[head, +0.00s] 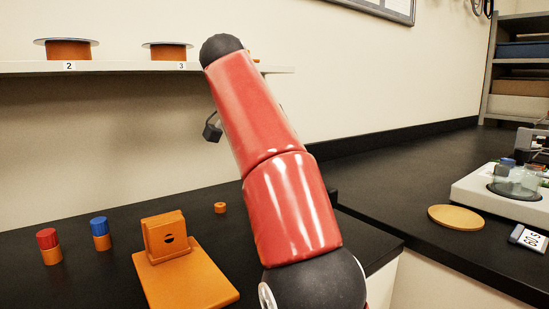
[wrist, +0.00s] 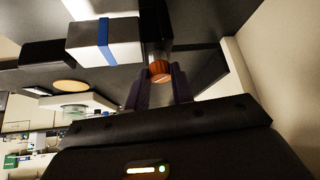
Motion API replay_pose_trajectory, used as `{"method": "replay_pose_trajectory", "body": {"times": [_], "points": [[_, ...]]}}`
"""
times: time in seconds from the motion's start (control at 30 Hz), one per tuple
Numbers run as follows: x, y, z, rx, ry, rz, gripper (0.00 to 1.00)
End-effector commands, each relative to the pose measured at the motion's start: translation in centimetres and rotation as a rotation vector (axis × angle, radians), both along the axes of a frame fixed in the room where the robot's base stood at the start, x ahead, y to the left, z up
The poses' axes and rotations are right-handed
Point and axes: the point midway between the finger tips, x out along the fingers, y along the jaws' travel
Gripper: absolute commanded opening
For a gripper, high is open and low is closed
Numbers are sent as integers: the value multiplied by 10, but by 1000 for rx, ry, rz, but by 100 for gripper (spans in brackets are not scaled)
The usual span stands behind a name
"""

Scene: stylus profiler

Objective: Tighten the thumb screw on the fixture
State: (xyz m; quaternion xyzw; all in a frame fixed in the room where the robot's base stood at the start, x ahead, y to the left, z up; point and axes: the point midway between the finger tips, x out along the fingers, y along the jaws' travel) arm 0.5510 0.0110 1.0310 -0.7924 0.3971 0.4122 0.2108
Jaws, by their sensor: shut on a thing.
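The thumb screw is a ridged orange knob (wrist: 160,71) in the wrist view. It sits at the end of a dark upright part (wrist: 157,28), which seems to belong to the fixture. My gripper (wrist: 160,82) has its two dark fingers on either side of the knob, shut on it. The knob's far side and its thread are hidden. In the head view my red arm covers the gripper, and I cannot make out the screw there.
A white box with a blue band (wrist: 103,42) is beside the fixture in the wrist view. In the head view, an orange stand (head: 190,280), red-topped (head: 51,253) and blue-topped (head: 102,242) cylinders and a small orange piece (head: 220,208) sit on the black bench. An orange disc (head: 455,217) lies right.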

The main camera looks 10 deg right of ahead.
Motion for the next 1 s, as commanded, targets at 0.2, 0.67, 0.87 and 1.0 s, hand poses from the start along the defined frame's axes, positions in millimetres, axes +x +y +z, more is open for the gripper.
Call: {"method": "replay_pose_trajectory", "body": {"times": [0.2,0.67,0.87,1.0], "points": [[2,-2,-8,-2,21,-6,29],[-2,-4,-6,2,7,155,36],[-4,-8,-4,0,8,511,36],[-3,-9,-2,-2,8,707,36]]}}
